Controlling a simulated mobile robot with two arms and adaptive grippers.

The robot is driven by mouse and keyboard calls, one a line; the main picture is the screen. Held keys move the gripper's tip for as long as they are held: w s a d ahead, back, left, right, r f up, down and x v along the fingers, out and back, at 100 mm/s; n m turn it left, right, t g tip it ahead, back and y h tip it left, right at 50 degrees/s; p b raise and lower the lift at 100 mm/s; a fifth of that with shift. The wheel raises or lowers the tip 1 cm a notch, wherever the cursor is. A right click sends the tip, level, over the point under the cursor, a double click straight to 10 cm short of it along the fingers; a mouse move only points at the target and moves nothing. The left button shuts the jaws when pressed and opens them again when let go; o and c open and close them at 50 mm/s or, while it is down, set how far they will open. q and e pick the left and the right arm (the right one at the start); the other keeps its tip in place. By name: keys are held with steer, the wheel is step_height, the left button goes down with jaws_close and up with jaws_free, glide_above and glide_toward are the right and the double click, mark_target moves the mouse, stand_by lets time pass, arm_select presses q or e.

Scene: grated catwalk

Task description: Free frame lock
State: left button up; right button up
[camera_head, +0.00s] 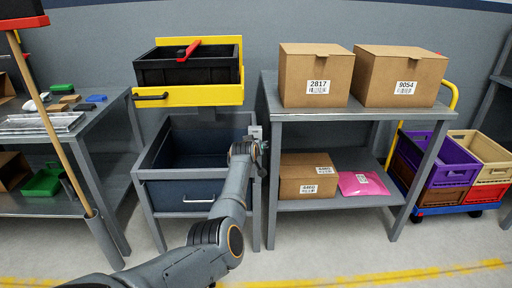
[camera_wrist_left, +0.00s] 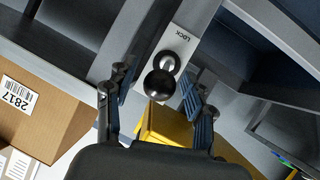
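The frame lock shows in the left wrist view as a pale plate marked LOCK (camera_wrist_left: 178,44) with a black ball knob (camera_wrist_left: 160,82) on it. In the head view the small light lock plate (camera_head: 256,132) sits at the upper right corner of the grey frame (camera_head: 157,160). My left gripper (camera_wrist_left: 156,88) is open, one finger on each side of the knob, with a gap visible on both sides. I cannot tell how far the fingertips reach in depth. In the head view my left wrist hides part of the frame's right side. My right gripper is not in view.
A yellow-framed black bin (camera_head: 188,68) with a red bar on top stands above a dark blue bin (camera_head: 200,185). A shelf (camera_head: 350,112) with cartons is close on the right. A cluttered bench (camera_head: 62,130) and a broom handle are at left.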

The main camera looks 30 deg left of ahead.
arm_select(q)
steer(key=shift+s+r, duration=0.1)
steer(key=v, duration=1.1)
steer(key=shift+s+d, duration=0.25)
steer(key=shift+s, duration=0.1)
steer(key=shift+r, duration=0.1)
